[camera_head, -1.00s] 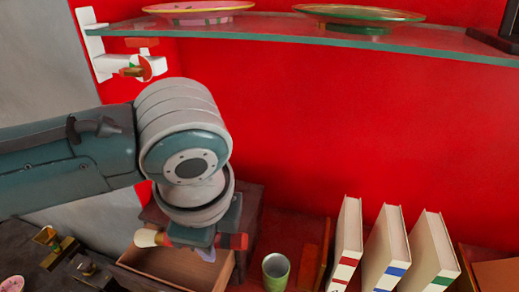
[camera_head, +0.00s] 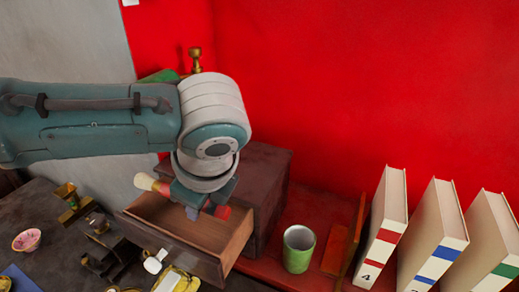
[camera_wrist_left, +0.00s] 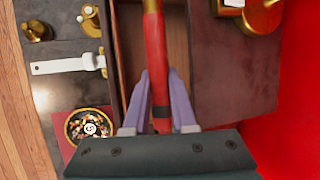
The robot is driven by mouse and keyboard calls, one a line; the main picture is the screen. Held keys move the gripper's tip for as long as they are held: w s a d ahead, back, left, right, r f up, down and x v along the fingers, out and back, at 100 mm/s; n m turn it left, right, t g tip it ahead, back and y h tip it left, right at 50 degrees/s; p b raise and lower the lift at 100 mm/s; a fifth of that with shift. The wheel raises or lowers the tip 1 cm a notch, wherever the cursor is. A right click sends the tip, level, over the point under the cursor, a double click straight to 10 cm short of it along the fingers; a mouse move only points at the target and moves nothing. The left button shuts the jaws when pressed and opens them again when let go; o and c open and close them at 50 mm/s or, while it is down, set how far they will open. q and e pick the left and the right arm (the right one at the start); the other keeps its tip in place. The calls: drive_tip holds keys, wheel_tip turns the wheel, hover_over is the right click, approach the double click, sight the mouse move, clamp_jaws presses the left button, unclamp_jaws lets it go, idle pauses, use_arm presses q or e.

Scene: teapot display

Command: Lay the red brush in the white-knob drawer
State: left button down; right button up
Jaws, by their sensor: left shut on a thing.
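The red brush (camera_wrist_left: 155,52) is gripped by its handle between the two fingers of my left gripper (camera_wrist_left: 160,92). In the head view the brush's pale end (camera_head: 147,182) sticks out left of the gripper (camera_head: 193,210), and its red end (camera_head: 222,212) sticks out right. The brush is over an open, empty-looking wooden drawer (camera_head: 215,235), apparently above its floor; the exact gap cannot be told. A white knob (camera_head: 154,263) shows at the drawer's front. My gripper hides part of the drawer. My right gripper is out of view.
The drawer's dark cabinet (camera_head: 262,185) stands behind. A green cup (camera_head: 298,250) and several upright books (camera_head: 385,225) are to the right. Left are a pink bowl (camera_head: 27,240) and brass pieces (camera_head: 72,203). A bowl of small pieces (camera_wrist_left: 90,128) stands beside the drawer.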

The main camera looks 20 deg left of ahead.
sight(209, 209)
use_arm(q)
wheel_tip(209, 209, down, 2)
drive_tip(key=shift+f+b, duration=0.1)
drive_tip(key=shift+b, duration=0.55)
drive_tip(key=shift+f+b, duration=1.1)
drive_tip(key=shift+f, duration=0.65)
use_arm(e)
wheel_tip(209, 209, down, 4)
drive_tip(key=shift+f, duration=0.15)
use_arm(q)
drive_tip(key=c, duration=0.7)
unclamp_jaws()
drive_tip(key=shift+o, duration=0.2)
drive_tip(key=p+v, duration=0.1)
drive_tip(key=v, duration=0.7)
drive_tip(key=shift+d+r+p, duration=0.15)
drive_tip(key=shift+r+p, duration=0.15)
drive_tip(key=shift+r, duration=0.1)
drive_tip(key=shift+s+d+r, duration=0.2)
drive_tip(key=shift+r, duration=0.35)
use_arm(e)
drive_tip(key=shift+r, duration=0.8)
